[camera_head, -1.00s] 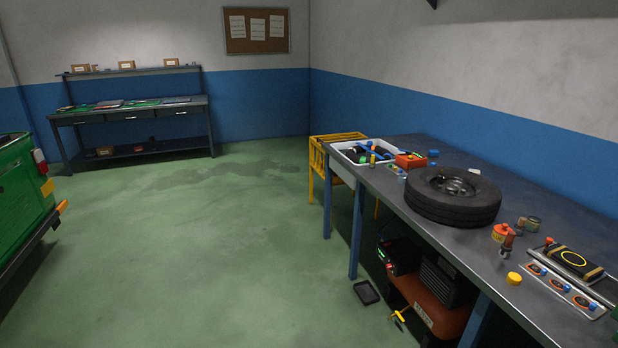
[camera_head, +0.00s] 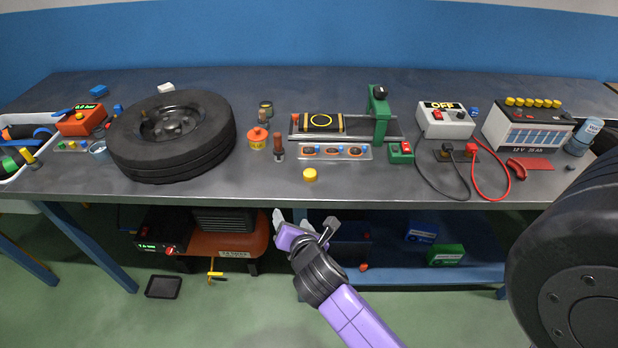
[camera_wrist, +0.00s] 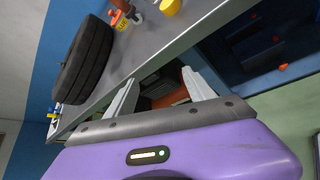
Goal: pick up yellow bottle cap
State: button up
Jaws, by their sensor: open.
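The yellow bottle cap (camera_head: 310,175) sits on the dark workbench (camera_head: 250,191) near its front edge, below a plate with orange-ringed patches. In the wrist view a yellow cap (camera_wrist: 170,7) shows at the top edge, partly cut off. My gripper (camera_head: 304,224) is open and empty, in front of the bench and below its edge, a short way from the cap. In the wrist view its two fingers (camera_wrist: 160,91) are spread apart with nothing between them.
A tire (camera_head: 170,137) lies on the bench to the left. An orange container (camera_head: 257,139) and a small bottle (camera_head: 279,147) stand near the cap. A green press (camera_head: 380,115), a control box (camera_head: 445,120) and a battery (camera_head: 527,131) are to the right. The bench edge lies between gripper and cap.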

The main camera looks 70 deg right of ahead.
aim_at(310, 173)
jog(key=d+r+n+g, duration=0.1)
jog(key=d, duration=0.2)
jog(key=d+r+n+g+h, duration=0.1)
jog(key=d, duration=0.3)
jog(key=d+r+n+g+h, duration=0.1)
jog(key=d, duration=0.3)
jog(key=shift+w+d, duration=0.1)
jog(key=shift+d, duration=0.3)
jog(key=x, duration=0.7)
jog(key=shift+f, duration=0.1)
jog(key=shift+c, duration=0.4)
grip_shut()
